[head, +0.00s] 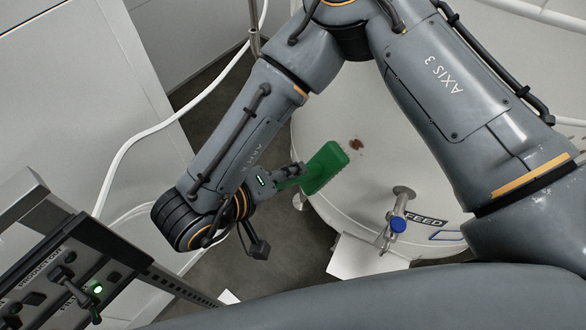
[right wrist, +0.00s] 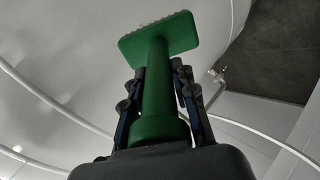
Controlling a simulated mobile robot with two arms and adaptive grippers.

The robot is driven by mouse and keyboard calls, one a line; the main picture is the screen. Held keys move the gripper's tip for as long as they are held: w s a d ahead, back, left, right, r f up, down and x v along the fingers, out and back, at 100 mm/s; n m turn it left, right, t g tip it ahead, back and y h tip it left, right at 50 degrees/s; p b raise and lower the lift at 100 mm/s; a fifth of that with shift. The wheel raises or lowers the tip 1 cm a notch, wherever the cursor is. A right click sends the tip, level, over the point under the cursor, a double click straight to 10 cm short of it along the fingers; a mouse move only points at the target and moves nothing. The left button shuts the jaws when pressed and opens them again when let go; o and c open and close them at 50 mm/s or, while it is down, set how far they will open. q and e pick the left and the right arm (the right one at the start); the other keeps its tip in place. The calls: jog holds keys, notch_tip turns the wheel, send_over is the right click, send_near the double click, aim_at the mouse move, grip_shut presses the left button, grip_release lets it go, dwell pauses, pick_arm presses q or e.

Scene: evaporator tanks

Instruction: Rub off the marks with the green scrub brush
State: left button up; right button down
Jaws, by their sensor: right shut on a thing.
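The green scrub brush (head: 324,167) is in my right gripper (head: 291,181), which is shut on its handle. In the right wrist view the brush (right wrist: 158,44) stands up between the two fingers of the gripper (right wrist: 162,92), its wide head pointing away from me. A brown mark (head: 356,143) shows on the pale tank (head: 350,195), just right of the brush head. I cannot tell whether the brush touches the tank. Smaller brown specks show at the far right edge of the head view. My left gripper is not in view.
A valve with a blue knob (head: 397,225) sticks out of the tank beside the FEED label (head: 424,219). A dark panel (head: 75,270) with switches and a green light stands at the lower left. White hoses (head: 128,140) run along the left.

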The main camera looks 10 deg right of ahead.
jog(key=shift+s+a+b, duration=0.45)
jog(key=shift+s+a, duration=0.2)
jog(key=shift+a, duration=0.3)
jog(key=shift+s+a, duration=0.25)
jog(key=shift+a, duration=0.1)
jog(key=shift+d, duration=0.1)
jog(key=c, duration=1.9)
grip_release()
jog(key=shift+w, duration=0.1)
grip_shut()
